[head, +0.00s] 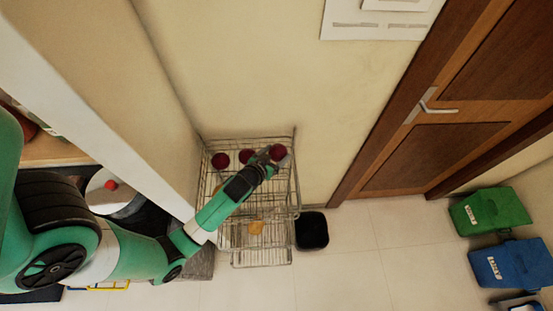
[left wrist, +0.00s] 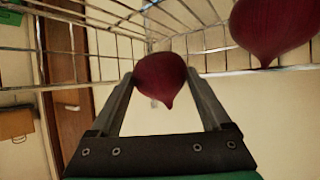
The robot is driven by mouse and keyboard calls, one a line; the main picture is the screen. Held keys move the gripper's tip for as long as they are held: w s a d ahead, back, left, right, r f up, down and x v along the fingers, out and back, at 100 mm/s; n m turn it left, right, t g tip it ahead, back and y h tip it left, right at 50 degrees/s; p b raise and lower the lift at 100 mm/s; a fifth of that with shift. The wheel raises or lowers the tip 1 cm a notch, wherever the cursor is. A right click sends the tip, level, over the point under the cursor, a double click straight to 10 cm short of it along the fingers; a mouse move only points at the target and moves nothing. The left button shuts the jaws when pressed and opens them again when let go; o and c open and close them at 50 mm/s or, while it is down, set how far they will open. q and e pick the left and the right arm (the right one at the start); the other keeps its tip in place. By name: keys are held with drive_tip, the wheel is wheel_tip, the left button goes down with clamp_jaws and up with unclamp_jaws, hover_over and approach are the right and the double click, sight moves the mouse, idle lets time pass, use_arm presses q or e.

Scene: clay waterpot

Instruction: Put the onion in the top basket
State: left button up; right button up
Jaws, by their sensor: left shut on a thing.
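My left gripper (head: 268,159) is over the top basket (head: 293,178) of a wire rack in the head view. It is shut on a dark red onion (head: 278,152), at the basket's right side. In the left wrist view the held onion (left wrist: 160,78) sits between the two fingers, with wire bars behind it. Two more red onions, one at the left (head: 220,160) and one in the middle (head: 246,156), are in the top basket. One other onion (left wrist: 272,28) hangs large at the upper right of the wrist view. I cannot tell whether the held onion touches the wire. My right gripper is out of view.
A yellowish item (head: 256,227) lies in a lower basket. A black bin (head: 311,230) stands right of the rack. A wall edge (head: 150,160) is close on the left. A wooden door (head: 440,110) and green (head: 489,211) and blue (head: 511,263) bins are at right.

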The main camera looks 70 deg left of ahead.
sight(276, 159)
use_arm(q)
drive_tip(key=shift+w+a+f+b, duration=0.15)
drive_tip(key=shift+f+b, duration=0.5)
drive_tip(key=shift+f, duration=1.1)
drive_tip(key=shift+f, duration=0.15)
drive_tip(key=o, duration=1.2)
drive_tip(key=shift+r, duration=0.3)
drive_tip(key=p+v, duration=0.1)
drive_tip(key=v, duration=0.6)
